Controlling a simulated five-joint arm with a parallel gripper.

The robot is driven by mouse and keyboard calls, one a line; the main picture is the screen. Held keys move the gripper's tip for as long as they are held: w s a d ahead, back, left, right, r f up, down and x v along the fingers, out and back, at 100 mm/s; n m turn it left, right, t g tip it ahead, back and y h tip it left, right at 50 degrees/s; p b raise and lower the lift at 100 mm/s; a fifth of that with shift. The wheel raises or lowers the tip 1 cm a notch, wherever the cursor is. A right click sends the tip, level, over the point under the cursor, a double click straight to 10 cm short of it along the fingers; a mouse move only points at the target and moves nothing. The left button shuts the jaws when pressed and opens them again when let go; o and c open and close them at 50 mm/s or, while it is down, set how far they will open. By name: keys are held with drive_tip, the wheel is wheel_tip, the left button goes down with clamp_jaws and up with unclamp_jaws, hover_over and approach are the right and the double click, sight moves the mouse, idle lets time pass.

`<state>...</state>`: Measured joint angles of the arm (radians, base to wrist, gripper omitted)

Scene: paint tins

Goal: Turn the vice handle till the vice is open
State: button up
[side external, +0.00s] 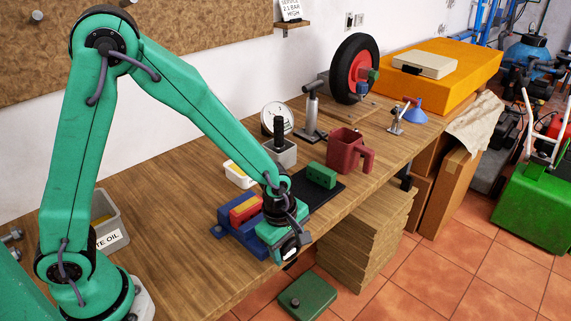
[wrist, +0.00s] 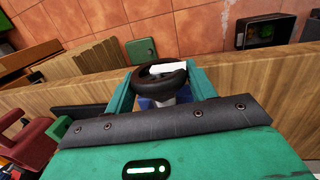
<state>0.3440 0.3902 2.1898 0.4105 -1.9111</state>
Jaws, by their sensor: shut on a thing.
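The blue vice (side external: 228,228) sits at the front edge of the wooden bench, with a red and yellow block (side external: 245,209) between its jaws. Whether the jaws press on the block cannot be told. My gripper (side external: 289,245) is at the vice's front end, just past the bench edge. In the wrist view, the fingers of my gripper (wrist: 160,84) stand either side of the round black vice handle (wrist: 148,88), which has a pale bar across its top. The gripper is shut on this handle. In the side view my gripper mostly hides the handle.
A black mat (side external: 325,196) with a green block (side external: 321,175) lies right of the vice, and a red mug (side external: 345,150) stands behind it. A white-and-yellow tub (side external: 238,175) and a grey holder (side external: 281,153) stand behind the vice.

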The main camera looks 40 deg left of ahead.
drive_tip(key=o, duration=1)
drive_tip(key=shift+r, duration=0.25)
wheel_tip(320, 180, up, 7)
drive_tip(key=s, duration=0.1)
drive_tip(key=shift+a+r, duration=0.15)
drive_tip(key=shift+r, duration=0.05)
